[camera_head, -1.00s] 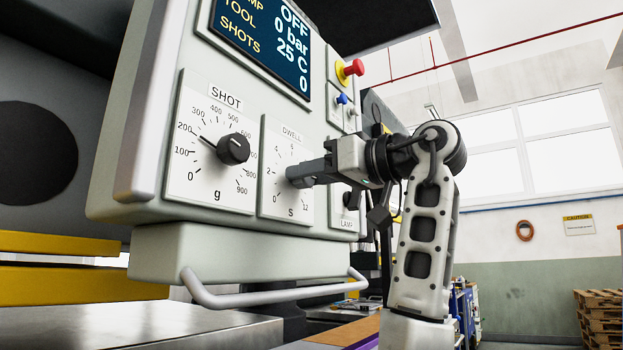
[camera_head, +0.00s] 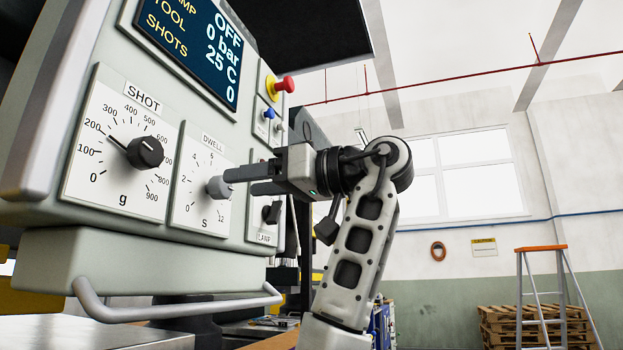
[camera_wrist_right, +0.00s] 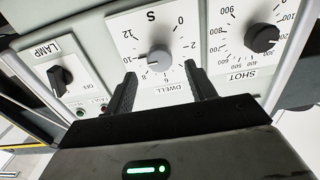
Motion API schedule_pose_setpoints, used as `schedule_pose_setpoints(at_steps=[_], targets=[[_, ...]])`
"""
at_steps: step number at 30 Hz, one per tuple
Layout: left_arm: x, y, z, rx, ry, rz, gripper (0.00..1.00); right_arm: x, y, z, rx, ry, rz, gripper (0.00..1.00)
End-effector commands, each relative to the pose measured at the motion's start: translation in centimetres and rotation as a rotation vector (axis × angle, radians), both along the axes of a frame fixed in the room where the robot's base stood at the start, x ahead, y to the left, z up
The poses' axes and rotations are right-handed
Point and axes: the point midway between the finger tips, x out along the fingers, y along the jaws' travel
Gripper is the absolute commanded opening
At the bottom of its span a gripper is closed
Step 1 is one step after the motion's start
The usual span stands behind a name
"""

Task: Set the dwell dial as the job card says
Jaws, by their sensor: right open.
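The dwell dial (camera_head: 217,187) is a grey knob on a white plate marked DWELL, with a scale from 0 to 12 in s. It also shows in the right wrist view (camera_wrist_right: 159,58), upside down, just beyond the fingertips. I cannot tell its pointer's exact reading. My right gripper (camera_head: 240,181) is open in front of the dial, coming in from the right. In the right wrist view its two dark fingers (camera_wrist_right: 160,74) stand wide on either side of the knob's line, with a gap to the knob. No job card can be made out. My left gripper is not in view.
The black shot dial (camera_head: 145,152) sits left of the dwell dial, near 200 g. The black lamp switch (camera_head: 271,212) is close under my right gripper. A red button (camera_head: 285,85) and a blue button (camera_head: 268,113) are above. A handle bar (camera_head: 180,310) runs below the panel.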

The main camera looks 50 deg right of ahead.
Motion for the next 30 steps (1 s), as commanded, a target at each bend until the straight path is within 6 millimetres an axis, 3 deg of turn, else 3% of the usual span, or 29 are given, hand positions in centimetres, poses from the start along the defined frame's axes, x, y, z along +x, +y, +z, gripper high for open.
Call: schedule_pose_setpoints(at_steps=[4,6,14,21,30], targets=[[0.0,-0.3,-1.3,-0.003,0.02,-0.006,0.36,-3.6,-1.5,-0.1,0.001,-0.006,-0.001,0.56],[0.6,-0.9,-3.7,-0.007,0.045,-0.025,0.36,-3.8,-1.6,-0.7,0.0,-0.002,0.0,0.56],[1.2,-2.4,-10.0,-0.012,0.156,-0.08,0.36,-5.7,-2.4,-0.7,0.0,-0.001,-0.001,0.56],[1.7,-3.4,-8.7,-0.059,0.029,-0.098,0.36,-9.1,-3.8,-0.4,-0.001,-0.001,0.0,0.56],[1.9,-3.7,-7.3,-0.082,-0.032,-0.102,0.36,-10.4,-4.3,-0.1,0.0,0.001,0.001,0.56]])
